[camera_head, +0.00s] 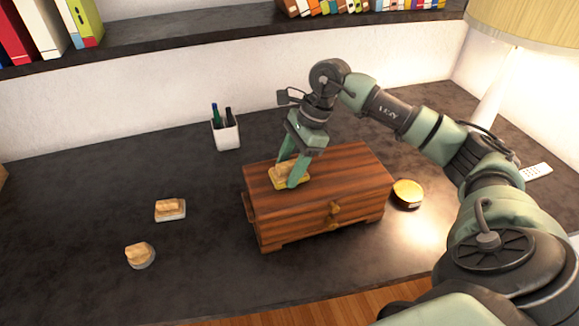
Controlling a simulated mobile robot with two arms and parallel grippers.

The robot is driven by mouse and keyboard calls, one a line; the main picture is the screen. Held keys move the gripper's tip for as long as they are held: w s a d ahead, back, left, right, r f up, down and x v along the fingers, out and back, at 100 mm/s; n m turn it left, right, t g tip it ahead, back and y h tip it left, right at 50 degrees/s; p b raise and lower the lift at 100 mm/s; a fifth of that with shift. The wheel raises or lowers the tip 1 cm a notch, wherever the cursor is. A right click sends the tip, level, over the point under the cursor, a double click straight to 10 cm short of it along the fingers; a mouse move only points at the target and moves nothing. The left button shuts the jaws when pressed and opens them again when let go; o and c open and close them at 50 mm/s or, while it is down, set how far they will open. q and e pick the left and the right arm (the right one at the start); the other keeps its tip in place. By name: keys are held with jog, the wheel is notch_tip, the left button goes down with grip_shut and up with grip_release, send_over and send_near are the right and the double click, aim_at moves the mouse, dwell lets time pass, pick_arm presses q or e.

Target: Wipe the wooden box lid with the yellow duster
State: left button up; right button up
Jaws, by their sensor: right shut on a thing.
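The wooden box (300,222) stands on the dark desk, with its striped brown lid (345,168) closed. The yellow duster (305,180) is at the left part of the lid and appears to touch it. My right gripper (285,174) points down over the lid and is shut on the duster; its fingers hide part of it. My left gripper is not in view.
A white pen cup (225,133) stands behind the box to the left. Two small items with tan tops (170,209) (139,255) lie left of the box. A round yellow-topped tin (407,193) and a lamp (490,95) are to the right. The desk's left part is mostly clear.

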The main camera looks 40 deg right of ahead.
notch_tip(320, 180, up, 2)
jog(key=shift+w+a+r, duration=0.1)
jog(key=shift+a, duration=0.05)
jog(key=shift+r+p, duration=0.3)
jog(key=shift+p, duration=0.1)
jog(key=shift+p+v, duration=0.45)
jog(key=shift+v, duration=0.4)
jog(key=shift+r, duration=0.35)
jog(key=shift+r+p, duration=0.6)
jog(key=shift+r, duration=0.15)
jog(key=shift+r+p, duration=0.4)
jog(key=shift+r, duration=0.35)
